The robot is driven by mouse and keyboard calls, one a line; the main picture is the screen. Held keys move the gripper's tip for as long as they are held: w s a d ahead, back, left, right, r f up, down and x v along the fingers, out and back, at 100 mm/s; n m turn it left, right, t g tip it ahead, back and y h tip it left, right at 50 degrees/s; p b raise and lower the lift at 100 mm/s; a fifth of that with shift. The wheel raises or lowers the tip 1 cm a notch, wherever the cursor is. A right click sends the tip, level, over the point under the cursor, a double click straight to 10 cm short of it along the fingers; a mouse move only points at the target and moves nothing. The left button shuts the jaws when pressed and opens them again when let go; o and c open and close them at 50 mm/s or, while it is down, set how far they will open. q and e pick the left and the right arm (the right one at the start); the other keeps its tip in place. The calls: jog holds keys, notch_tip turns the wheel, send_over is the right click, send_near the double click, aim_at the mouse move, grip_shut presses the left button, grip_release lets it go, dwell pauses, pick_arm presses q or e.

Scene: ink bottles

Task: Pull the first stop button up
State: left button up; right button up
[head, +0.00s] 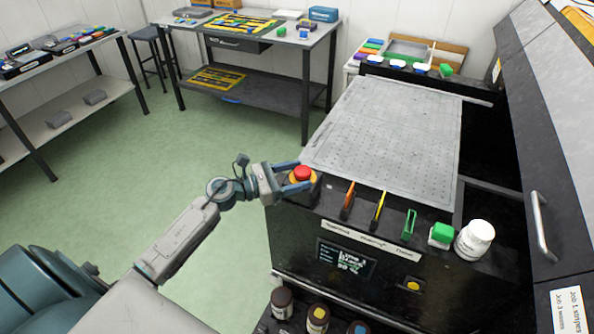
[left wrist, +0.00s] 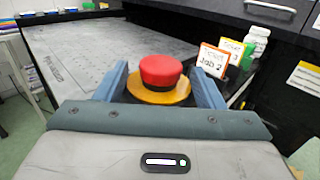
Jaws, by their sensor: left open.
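The red stop button (head: 302,173) sits on a yellow-orange round base at the near left corner of the black machine. It also shows large in the left wrist view (left wrist: 161,72), in the middle, with its yellow base (left wrist: 160,92) below it. My left gripper (head: 294,178) is open, with one blue-grey finger on each side of the button. In the left wrist view the fingers (left wrist: 158,88) stand apart left and right of the button, and a gap shows beside the red cap. My right gripper is not in view.
The grey perforated bed (head: 385,135) behind is bare. Dark ink bottles (head: 318,318) stand below.

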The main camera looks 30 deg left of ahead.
pick_arm(q)
jog(key=shift+w+d, duration=0.2)
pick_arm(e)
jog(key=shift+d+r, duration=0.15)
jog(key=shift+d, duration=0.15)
pick_arm(q)
grip_shut()
jog(key=shift+r, duration=0.6)
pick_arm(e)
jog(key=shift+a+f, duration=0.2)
pick_arm(q)
grip_release()
